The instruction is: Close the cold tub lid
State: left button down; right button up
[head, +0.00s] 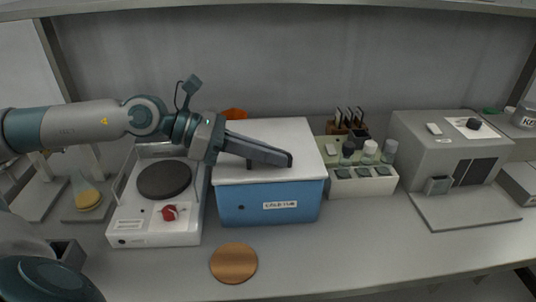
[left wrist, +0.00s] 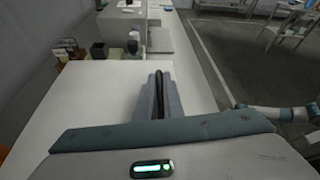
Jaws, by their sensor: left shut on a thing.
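The cold tub (head: 245,207) is a blue box with a "COLD TUB" label on its front, standing on the bench. Its white lid (head: 290,135) lies flat across the top, with no clear gap at the front edge. My left gripper (head: 285,160) reaches over the lid from the left and is shut on a dark lid handle, mostly hidden by the fingers. In the left wrist view the dark handle (left wrist: 158,90) shows between the fingers, above the white lid (left wrist: 90,90). My right arm shows at the right of that view; its gripper (left wrist: 240,106) is too small to read.
A hotplate (head: 155,225) with a red knob stands left of the tub. A vial rack (head: 360,185) and a grey machine (head: 445,150) stand to the right. A round brown cork mat (head: 233,263) lies in front. An orange object (head: 235,113) is behind the tub. The front bench is mostly clear.

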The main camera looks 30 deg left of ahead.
pick_arm(q)
jog(key=shift+s+d+f, duration=0.1)
jog(key=shift+f, duration=0.1)
jog(key=c, duration=1.9)
grip_release()
jog(key=shift+d, duration=0.1)
jog(key=shift+w+d, duration=0.15)
jog(key=shift+w, duration=0.1)
jog(key=shift+s+a, duration=0.1)
jog(key=shift+a, duration=0.15)
